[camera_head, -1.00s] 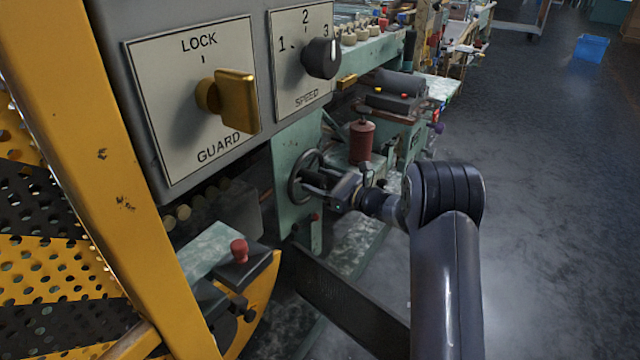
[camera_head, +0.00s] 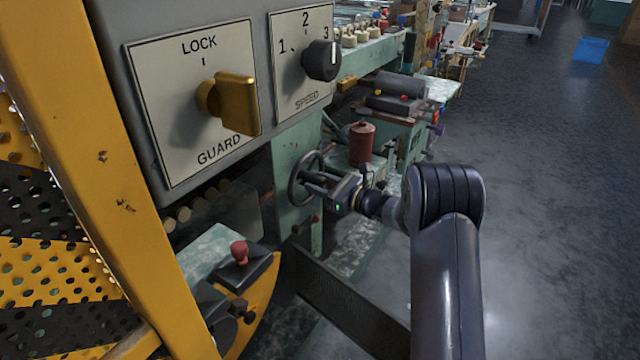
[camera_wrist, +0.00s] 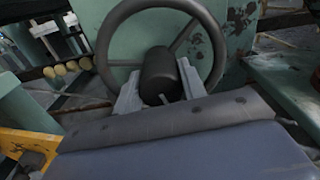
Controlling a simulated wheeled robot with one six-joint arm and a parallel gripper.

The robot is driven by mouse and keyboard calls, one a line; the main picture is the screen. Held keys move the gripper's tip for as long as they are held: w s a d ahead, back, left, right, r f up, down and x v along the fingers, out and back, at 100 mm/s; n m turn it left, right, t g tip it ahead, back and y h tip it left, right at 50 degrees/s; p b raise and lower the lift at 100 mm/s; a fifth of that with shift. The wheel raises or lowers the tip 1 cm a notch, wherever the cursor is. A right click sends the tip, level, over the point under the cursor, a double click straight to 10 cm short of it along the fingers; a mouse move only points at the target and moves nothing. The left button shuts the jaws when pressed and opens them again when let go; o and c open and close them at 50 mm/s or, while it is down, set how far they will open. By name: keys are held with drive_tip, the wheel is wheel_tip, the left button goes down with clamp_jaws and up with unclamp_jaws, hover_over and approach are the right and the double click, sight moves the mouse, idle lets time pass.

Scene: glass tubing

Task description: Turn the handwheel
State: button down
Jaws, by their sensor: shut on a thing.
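The handwheel (camera_head: 294,181) is a dark grey ring with spokes on the face of a pale green machine panel, below the control box. In the wrist view the handwheel (camera_wrist: 112,24) fills the upper middle, with a thick dark hub or knob (camera_wrist: 160,75) at its centre. My gripper (camera_head: 313,183) reaches the wheel from the right. In the wrist view its two pale fingers stand on either side of the dark knob and are shut on it. The fingertips are partly hidden by the gripper body.
A grey control box with a yellow guard knob (camera_head: 236,103) and a black speed knob (camera_head: 321,60) hangs above left. A yellow frame (camera_head: 105,150) stands at left. A red-brown canister (camera_head: 361,144) is behind my gripper. Open floor (camera_head: 540,200) lies to the right.

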drive_tip(key=shift+r+m+p, duration=0.2)
drive_tip(key=shift+m+p, duration=0.4)
drive_tip(key=shift+p, duration=0.4)
drive_tip(key=shift+f+m+p, duration=0.2)
drive_tip(key=shift+m+p, duration=0.2)
drive_tip(key=shift+m, duration=0.3)
drive_tip(key=c, duration=0.9)
unclamp_jaws()
drive_tip(key=shift+o, duration=0.2)
drive_tip(key=p+v, duration=0.2)
drive_tip(key=v, duration=0.8)
drive_tip(key=shift+s+d, duration=0.25)
drive_tip(key=shift+d, duration=0.1)
